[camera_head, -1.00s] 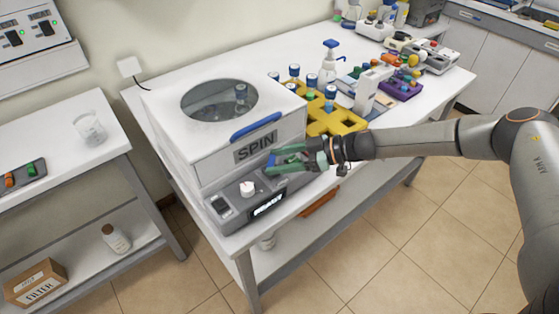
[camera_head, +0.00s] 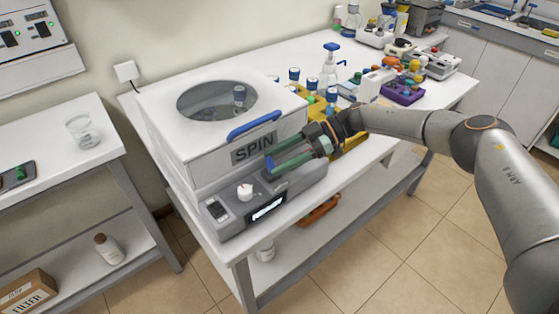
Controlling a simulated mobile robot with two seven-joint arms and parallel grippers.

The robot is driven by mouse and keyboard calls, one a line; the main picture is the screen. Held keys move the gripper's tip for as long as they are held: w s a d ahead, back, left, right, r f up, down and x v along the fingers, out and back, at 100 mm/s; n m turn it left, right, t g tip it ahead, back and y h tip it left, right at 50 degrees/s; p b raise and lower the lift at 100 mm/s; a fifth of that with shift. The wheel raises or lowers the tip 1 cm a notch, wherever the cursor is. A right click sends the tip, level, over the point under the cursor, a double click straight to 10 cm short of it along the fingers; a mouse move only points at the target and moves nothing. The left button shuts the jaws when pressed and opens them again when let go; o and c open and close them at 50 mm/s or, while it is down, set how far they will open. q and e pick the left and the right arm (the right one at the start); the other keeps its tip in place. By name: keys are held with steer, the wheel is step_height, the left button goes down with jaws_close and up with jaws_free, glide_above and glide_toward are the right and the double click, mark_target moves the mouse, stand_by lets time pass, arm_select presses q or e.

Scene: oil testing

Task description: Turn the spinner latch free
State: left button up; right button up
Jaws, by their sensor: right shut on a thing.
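The white spinner (camera_head: 190,147), marked SPIN, stands on the table with its lid down, a round window on top and a blue lid handle (camera_head: 254,125). Its grey front panel carries a white knob (camera_head: 245,191) and a dark display. My right gripper (camera_head: 273,167) reaches in from the right, its green fingers at the front right of the spinner, below the SPIN label. It is shut on the latch there. Only a small blue bit of the latch (camera_head: 269,162) shows by the fingertips; the fingers hide the rest. My left gripper is not in view.
A yellow rack (camera_head: 352,124) with blue-capped bottles stands just behind my right wrist. A pump bottle (camera_head: 329,70) and a purple tray (camera_head: 402,93) stand farther back. A side table (camera_head: 60,150) with a glass beaker is at the left. Open floor lies in front.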

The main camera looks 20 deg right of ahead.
steer(key=o, duration=1.4)
steer(key=shift+c, duration=0.2)
steer(key=shift+r, duration=0.1)
steer(key=t+p, duration=0.1)
steer(key=m+t+p, duration=0.1)
steer(key=shift+s+r+m+p, duration=0.1)
steer(key=shift+r+m+p, duration=0.2)
steer(key=shift+p, duration=0.1)
steer(key=shift+s+f+m+t+h+p, duration=0.1)
steer(key=shift+m+t+h+p, duration=0.05)
steer(key=shift+m+t+p, duration=0.35)
steer(key=shift+s+f+m+t+h+p, duration=0.1)
steer(key=shift+m+t+h+p, duration=0.05)
steer(key=shift+m+t+p, duration=0.3)
steer(key=m+t, duration=0.1)
steer(key=m+t+h, duration=0.1)
steer(key=m+t, duration=0.1)
steer(key=shift+s+a+f+h, duration=0.2)
steer(key=shift+s+f+h, duration=0.05)
steer(key=shift+s+h, duration=0.1)
steer(key=shift+s+a+m+t+h, duration=0.1)
steer(key=shift+m+t+h, duration=0.35)
steer(key=shift+m+t, duration=0.25)
steer(key=shift+s+a+m+t+h, duration=0.15)
steer(key=shift+a+m+t+h, duration=0.05)
steer(key=shift+m+t+h, duration=0.7)
